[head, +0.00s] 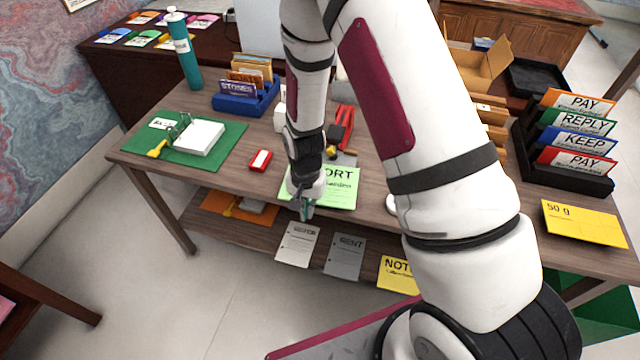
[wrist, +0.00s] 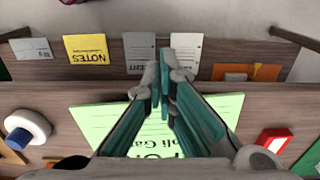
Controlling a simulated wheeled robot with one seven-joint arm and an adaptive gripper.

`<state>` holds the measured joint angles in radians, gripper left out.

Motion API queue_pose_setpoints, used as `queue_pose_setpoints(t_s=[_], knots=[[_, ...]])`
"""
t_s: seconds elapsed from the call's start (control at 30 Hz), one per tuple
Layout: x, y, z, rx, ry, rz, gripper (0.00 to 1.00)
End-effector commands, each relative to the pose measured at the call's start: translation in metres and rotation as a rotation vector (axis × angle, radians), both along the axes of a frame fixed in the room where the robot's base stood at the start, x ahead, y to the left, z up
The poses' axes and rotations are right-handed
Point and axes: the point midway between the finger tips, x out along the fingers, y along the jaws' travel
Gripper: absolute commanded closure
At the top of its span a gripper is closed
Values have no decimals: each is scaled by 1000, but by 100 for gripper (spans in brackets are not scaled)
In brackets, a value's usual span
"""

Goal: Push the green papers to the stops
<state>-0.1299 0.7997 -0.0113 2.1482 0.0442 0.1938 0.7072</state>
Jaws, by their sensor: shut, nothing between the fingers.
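A light green paper (head: 338,188) with black print lies flat near the front edge of the desk. It also shows in the wrist view (wrist: 95,118), where my fingers cover its middle. My gripper (head: 306,210) is shut and empty, over the paper's front left part near the desk's front edge. In the wrist view its teal fingers (wrist: 166,90) are together and point toward the front edge. I cannot tell whether the tips touch the paper. A grey flat piece (head: 346,158) lies just behind the paper; I cannot tell whether it is a stop.
A small red box (head: 260,160) sits left of the paper, and a green mat (head: 222,150) with a white stack lies farther left. A white round object (wrist: 28,127) is on the paper's other side. Papers, including a yellow note (head: 398,275), lie on the lower shelf.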

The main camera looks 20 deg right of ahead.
Motion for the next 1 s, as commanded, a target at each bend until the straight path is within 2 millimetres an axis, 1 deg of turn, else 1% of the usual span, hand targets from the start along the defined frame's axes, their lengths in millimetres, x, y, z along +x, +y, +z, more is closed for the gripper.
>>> queue_pose_setpoints(t_s=[0.7, 1.0], knots=[[0, 0, -13, 0, 1, 0, 100], [0, 0, -14, -1, 1, 0, 100]])
